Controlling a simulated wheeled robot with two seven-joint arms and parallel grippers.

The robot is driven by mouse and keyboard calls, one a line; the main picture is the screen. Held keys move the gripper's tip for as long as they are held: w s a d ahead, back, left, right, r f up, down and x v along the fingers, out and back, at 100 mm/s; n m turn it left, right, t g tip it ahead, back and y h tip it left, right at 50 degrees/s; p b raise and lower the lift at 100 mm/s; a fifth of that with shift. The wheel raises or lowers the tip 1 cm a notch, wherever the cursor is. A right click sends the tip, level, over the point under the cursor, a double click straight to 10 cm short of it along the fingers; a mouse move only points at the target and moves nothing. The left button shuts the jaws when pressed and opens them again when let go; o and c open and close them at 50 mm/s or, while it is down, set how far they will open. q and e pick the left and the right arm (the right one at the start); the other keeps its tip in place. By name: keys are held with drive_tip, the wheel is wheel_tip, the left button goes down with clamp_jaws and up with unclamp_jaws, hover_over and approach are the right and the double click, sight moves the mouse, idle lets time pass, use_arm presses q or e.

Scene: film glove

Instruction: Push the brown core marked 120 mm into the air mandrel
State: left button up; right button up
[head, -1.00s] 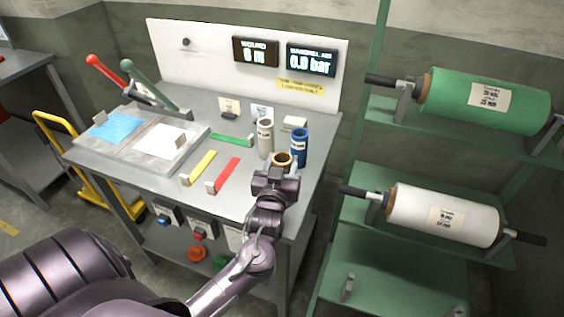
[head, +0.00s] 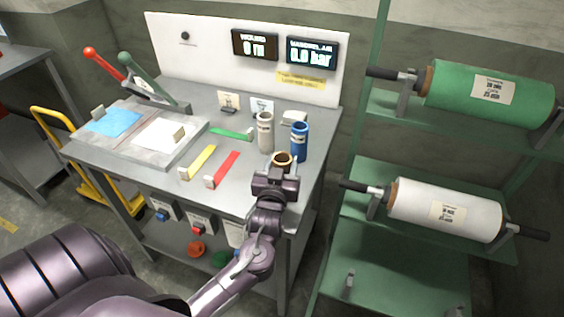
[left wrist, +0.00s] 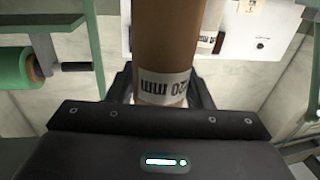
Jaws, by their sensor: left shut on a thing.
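The brown core (head: 283,158) is upright at the right front of the bench, held in my left gripper (head: 279,172). I cannot make out the air mandrel for certain. My right gripper is not in view.
A grey-white core (head: 265,132) and a blue core (head: 299,142) stand just behind the held core. Red (head: 222,169), yellow (head: 198,162) and green (head: 232,134) bars lie to the left. A green rack (head: 350,215) with a green roll (head: 490,95) and a white roll (head: 445,210) stands at right.

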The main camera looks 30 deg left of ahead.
use_arm(q)
drive_tip(key=shift+f, duration=0.25)
drive_tip(key=o, duration=1)
drive_tip(key=shift+o, duration=0.2)
drive_tip(key=b+v, duration=0.2)
drive_tip(key=v, duration=0.5)
drive_tip(key=shift+s, duration=0.4)
drive_tip(key=shift+d, duration=0.1)
